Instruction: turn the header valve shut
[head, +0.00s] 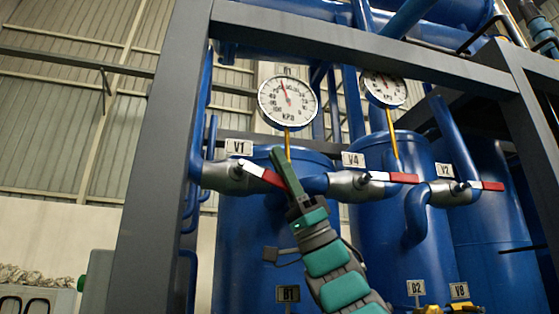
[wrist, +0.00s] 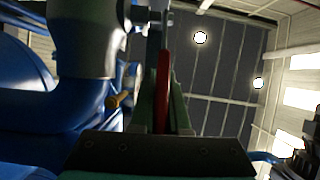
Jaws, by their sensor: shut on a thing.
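A grey valve labelled V1 (head: 222,176) sits on the blue pipe at left in the head view. Its lever (head: 262,175) is red and white and slopes down to the right into my gripper (head: 280,156). In the wrist view the red lever (wrist: 163,85) stands between the green fingers of my gripper (wrist: 165,95), which are shut on it. A grey valve body (wrist: 88,40) is at upper left there. Valve V4 (head: 348,187) has its red and white lever pointing right, nearly level. Valve V2 (head: 441,193) also has a red lever pointing right. No label reads "header".
Two round kPa gauges (head: 287,101) (head: 384,87) stand above the valves. Blue tanks (head: 240,240) are behind. A grey frame post (head: 155,150) is at left and a beam (head: 350,45) crosses above. A blue pipe (wrist: 60,108) runs close to the gripper's left in the wrist view.

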